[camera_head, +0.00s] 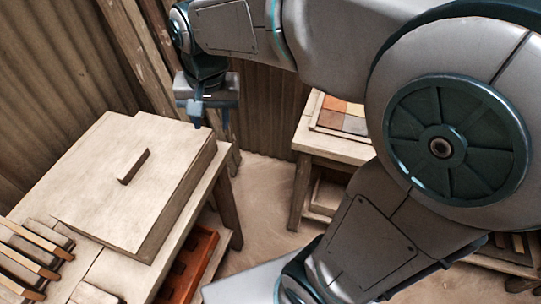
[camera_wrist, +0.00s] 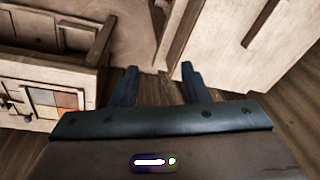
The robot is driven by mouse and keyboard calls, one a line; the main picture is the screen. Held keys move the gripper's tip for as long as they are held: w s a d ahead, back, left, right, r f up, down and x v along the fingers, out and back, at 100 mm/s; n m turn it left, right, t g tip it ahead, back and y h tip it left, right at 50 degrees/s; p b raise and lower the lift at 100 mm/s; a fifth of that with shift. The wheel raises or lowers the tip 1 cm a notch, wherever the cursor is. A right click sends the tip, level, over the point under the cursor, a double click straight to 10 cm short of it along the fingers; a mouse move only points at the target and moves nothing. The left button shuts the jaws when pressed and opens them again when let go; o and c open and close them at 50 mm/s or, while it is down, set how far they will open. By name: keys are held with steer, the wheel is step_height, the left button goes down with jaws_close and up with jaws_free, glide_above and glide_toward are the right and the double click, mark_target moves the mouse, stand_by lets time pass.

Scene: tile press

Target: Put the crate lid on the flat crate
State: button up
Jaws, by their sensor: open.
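The pale wooden crate lid (camera_head: 105,185), with a short bar handle (camera_head: 134,166) on top, lies flat on the left table. It covers the flat crate, whose brown side wall (camera_head: 182,203) shows below the lid's right edge. The inside of the crate is hidden. The lid and its handle also show at the upper right of the wrist view (camera_wrist: 232,45). My gripper (camera_head: 197,112) is open and empty, beyond the far right corner of the lid and apart from it. Its two spread fingers show in the wrist view (camera_wrist: 158,70).
Slatted wooden racks (camera_head: 28,250) stand at the table's near left. A reddish-brown tray (camera_head: 190,262) is on the shelf below. A second table (camera_head: 335,146) at the back holds a panel of coloured tiles (camera_head: 343,116). A corrugated wall (camera_head: 55,75) stands behind. Floor is clear between the tables.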

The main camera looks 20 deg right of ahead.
steer(key=s+d+f+n+t, duration=0.1)
steer(key=s+d+f+n, duration=0.2)
steer(key=s+d, duration=0.5)
steer(key=s+f, duration=0.1)
steer(key=s, duration=0.2)
steer(key=shift+d+f+h, duration=0.15)
steer(key=shift+d+h, duration=0.15)
steer(key=shift+d, duration=0.05)
stand_by(0.4)
